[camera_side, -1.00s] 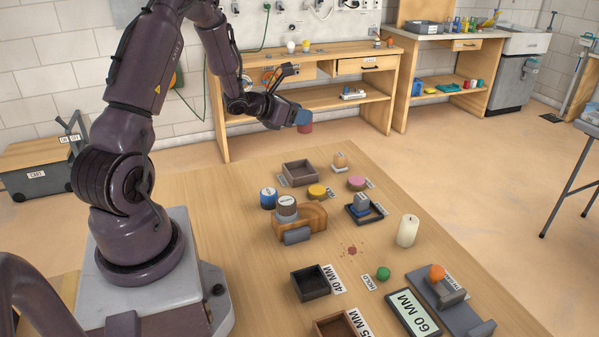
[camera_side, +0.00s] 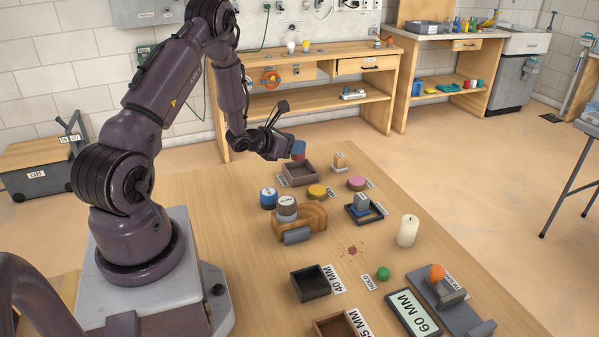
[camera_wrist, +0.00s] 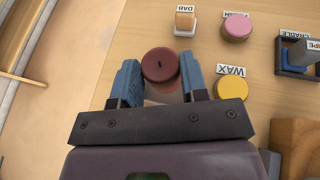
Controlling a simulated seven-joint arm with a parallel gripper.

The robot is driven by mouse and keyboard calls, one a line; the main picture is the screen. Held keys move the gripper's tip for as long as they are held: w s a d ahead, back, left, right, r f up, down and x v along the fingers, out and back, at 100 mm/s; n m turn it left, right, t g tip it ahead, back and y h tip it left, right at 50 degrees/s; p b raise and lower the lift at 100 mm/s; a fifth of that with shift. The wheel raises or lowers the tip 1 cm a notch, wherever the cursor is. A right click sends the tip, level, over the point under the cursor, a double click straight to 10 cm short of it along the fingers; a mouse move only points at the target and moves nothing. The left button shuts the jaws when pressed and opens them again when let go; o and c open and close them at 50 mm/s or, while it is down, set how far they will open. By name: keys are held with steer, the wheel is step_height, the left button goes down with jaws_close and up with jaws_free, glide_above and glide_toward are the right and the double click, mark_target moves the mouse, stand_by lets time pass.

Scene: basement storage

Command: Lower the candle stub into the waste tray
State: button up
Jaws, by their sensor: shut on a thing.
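My gripper (camera_side: 294,151) is shut on the candle stub (camera_wrist: 161,66), a dark red cylinder with a small dark wick mark on top. In the wrist view the blue fingers (camera_wrist: 160,82) stand on either side of it. In the side view the stub (camera_side: 299,148) is small and partly covered by the fingers, above the far edge of the open grey-brown tray (camera_side: 312,178), with no contact visible. I cannot read that tray's label. In the wrist view the tray is largely hidden by the gripper.
Right of the tray stand a small wooden-topped block (camera_side: 340,160), a pink disc (camera_side: 356,183) and a yellow disc (camera_side: 316,191). Nearer are a wooden block (camera_side: 312,216) bearing a dark-sided cylinder, a blue pot (camera_side: 268,198) and a white candle (camera_side: 407,231).

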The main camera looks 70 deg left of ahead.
steer(key=shift+f, duration=0.1)
stand_by(0.3)
steer(key=shift+w, duration=0.35)
steer(key=shift+f, duration=0.15)
steer(key=shift+a+f, duration=0.1)
steer(key=shift+f, duration=0.45)
steer(key=shift+f, duration=2.5)
stand_by(1.4)
steer(key=o, duration=1)
